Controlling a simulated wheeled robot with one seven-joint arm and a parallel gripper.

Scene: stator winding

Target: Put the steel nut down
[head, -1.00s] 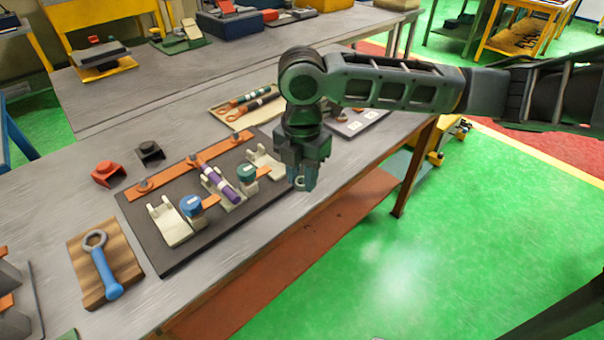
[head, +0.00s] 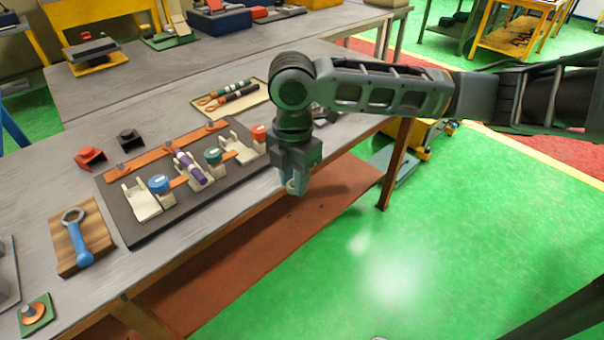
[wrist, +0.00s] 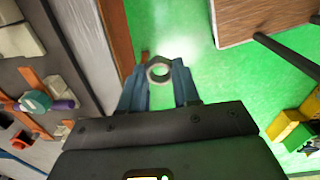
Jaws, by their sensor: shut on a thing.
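The steel nut (wrist: 159,69) is a small grey ring held between the fingertips of my gripper (wrist: 159,80) in the wrist view. In the head view my gripper (head: 292,186) points down with the nut (head: 292,187) at its tips. It hangs near the front edge of the grey workbench (head: 225,232), and in the wrist view the green floor shows behind the nut. My gripper is shut on the nut.
A blue ring-ended wrench (head: 78,240) rests on a wooden block.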

